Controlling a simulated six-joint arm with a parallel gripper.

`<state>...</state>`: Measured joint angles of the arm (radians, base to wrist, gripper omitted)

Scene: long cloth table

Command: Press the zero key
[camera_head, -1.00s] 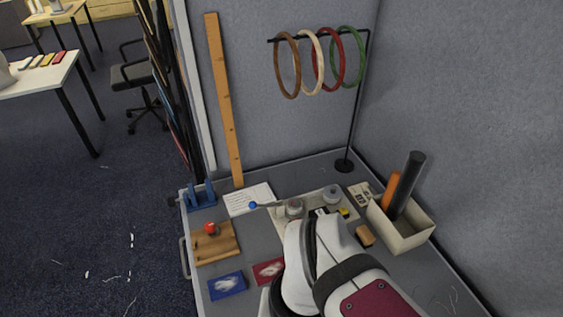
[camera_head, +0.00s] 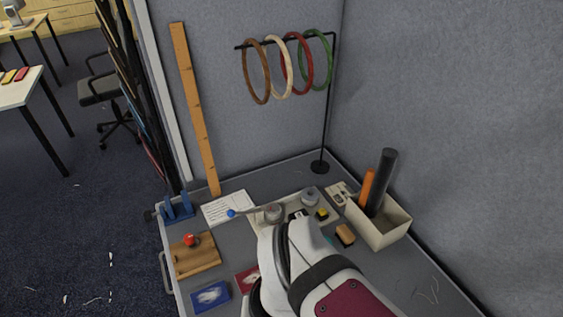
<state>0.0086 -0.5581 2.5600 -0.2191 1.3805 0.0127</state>
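No key marked zero can be made out at this size. A pale panel (camera_head: 331,220) lies on the grey bench and carries two round grey knobs, the left one (camera_head: 274,212) and the right one (camera_head: 310,197), a small dark item (camera_head: 298,214) and a yellow-and-black piece (camera_head: 321,214). A small light unit with dark marks (camera_head: 341,193) lies beside the panel, too small to read. My white arm comes in from the bottom and covers the panel's near part. My gripper does not show; the arm hides whatever is under it.
An open beige box (camera_head: 383,229) holds an orange and a black cylinder at right. A ring stand (camera_head: 326,120) stands behind. A wooden board with a red ball (camera_head: 191,240), a blue card (camera_head: 211,296) and a red card (camera_head: 247,281) lie left of my arm.

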